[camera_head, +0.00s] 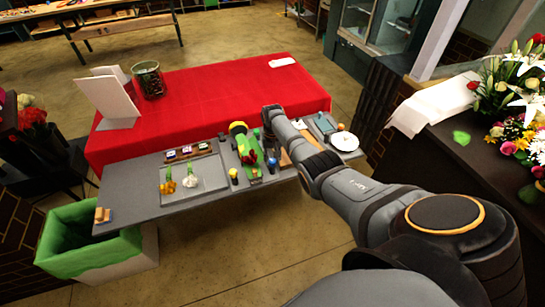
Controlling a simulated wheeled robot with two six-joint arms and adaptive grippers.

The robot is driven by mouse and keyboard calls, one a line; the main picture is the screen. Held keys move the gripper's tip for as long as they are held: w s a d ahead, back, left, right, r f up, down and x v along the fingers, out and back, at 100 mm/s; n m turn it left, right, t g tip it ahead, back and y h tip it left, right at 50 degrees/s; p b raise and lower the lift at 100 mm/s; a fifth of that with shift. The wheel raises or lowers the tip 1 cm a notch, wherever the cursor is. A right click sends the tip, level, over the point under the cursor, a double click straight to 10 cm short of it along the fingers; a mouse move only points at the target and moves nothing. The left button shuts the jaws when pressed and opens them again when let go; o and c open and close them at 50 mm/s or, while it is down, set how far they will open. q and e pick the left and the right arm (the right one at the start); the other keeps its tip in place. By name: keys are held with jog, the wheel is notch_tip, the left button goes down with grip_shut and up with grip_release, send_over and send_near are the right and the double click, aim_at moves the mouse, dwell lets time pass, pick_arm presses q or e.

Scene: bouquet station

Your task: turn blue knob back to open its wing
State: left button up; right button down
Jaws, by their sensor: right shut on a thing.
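A small blue knob (272,162) shows near the front edge of the grey worktop, just right of a green and yellow piece. My right arm reaches in from the lower right, and its gripper (269,148) points down at the blue knob. The gripper is shut on the knob; its fingertips are small and partly hidden by my arm. I cannot make out the wing or how far it stands open. My left gripper is not in view.
A green and yellow piece with red on it (241,140) lies left of the gripper. A yellow knob (233,174) stands at the front edge. A grey tray (207,186) holds flowers. A white dish (345,141) is at right. A red cloth (215,92) covers the table behind.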

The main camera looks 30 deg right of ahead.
aim_at(272, 160)
jog(key=m, duration=0.3)
jog(key=shift+r+m+p, duration=0.1)
jog(key=shift+m+p, duration=0.2)
jog(key=shift+p, duration=0.05)
jog(key=shift+m, duration=1.5)
jog(key=c, duration=1)
grip_release()
notch_tip(272, 160, up, 12)
jog(key=shift+f, duration=0.1)
